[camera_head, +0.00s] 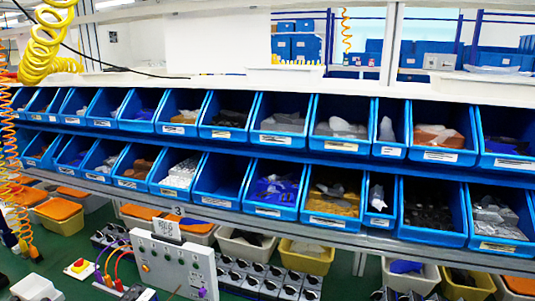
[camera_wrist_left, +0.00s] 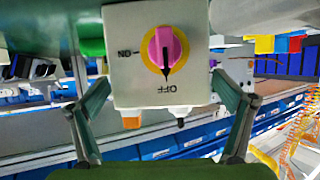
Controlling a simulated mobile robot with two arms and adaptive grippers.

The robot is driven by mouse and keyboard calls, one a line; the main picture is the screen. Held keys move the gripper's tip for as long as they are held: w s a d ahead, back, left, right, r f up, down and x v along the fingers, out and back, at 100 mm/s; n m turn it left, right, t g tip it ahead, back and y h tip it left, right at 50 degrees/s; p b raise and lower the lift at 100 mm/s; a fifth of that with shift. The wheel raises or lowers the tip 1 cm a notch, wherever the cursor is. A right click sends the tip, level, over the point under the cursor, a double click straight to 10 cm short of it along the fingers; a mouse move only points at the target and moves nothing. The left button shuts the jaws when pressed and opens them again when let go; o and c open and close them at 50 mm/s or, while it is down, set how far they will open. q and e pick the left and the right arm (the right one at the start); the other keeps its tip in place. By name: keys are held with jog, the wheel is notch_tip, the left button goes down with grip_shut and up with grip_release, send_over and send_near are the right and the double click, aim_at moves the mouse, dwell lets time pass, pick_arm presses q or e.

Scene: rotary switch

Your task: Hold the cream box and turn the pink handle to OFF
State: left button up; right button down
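In the left wrist view, the cream box (camera_wrist_left: 132,86) hangs in the upper middle, its lettering upside down. On its face is the pink handle (camera_wrist_left: 164,48) on a yellow ring. The handle's dark pointer aims down at the OFF label; ON is at the left. An orange and a white-and-black fitting stick out of the box's lower edge. My left gripper (camera_wrist_left: 162,82) is open, its dark fingers spread on either side of the box. Contact with the sides cannot be told. I cannot pick out this box in the head view. My right gripper is not in view.
In the head view, two rows of blue bins (camera_head: 218,180) with loose parts fill a rack. Below are a large switch panel (camera_head: 172,266), a yellow box with a red button (camera_head: 77,267) and several yellow crates (camera_head: 305,258). Yellow coiled hoses (camera_head: 38,45) hang at the left.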

pick_arm(q)
jog(key=shift+s, duration=0.15)
jog(key=v, duration=0.7)
jog(key=shift+s+r, duration=0.2)
jog(key=shift+s, duration=0.2)
